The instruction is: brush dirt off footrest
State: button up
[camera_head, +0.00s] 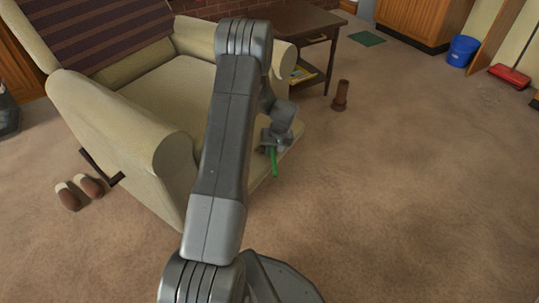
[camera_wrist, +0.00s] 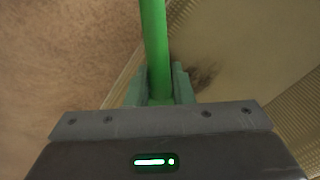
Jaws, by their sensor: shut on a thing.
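My gripper (camera_head: 273,146) is shut on a green handle (camera_head: 275,163) at the front of the beige armchair (camera_head: 176,92). In the wrist view the green handle (camera_wrist: 154,40) stands between the two fingers (camera_wrist: 160,88) and runs up out of the picture. The brush end is not visible. The beige upholstered surface of the chair's front, likely the footrest (camera_wrist: 255,60), lies right of the handle. A dark smudge of dirt (camera_wrist: 205,76) marks it close to the right finger. My arm hides part of the chair in the head view.
A dark side table (camera_head: 300,22) stands behind the chair, with a brown cylindrical object (camera_head: 341,95) on the carpet beside it. Slippers (camera_head: 80,191) lie at the left. The carpet at right is clear.

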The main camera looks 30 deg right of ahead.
aim_at(256, 170)
jog(key=shift+w+d+b, duration=0.3)
jog(key=shift+w+d, duration=0.3)
jog(key=shift+d, duration=0.55)
jog(key=shift+w+d+b, duration=0.3)
jog(key=shift+w+d, duration=0.35)
jog(key=shift+d, duration=0.45)
jog(key=shift+w+d+b, duration=0.3)
jog(key=shift+w+d, duration=0.3)
jog(key=shift+d, duration=0.55)
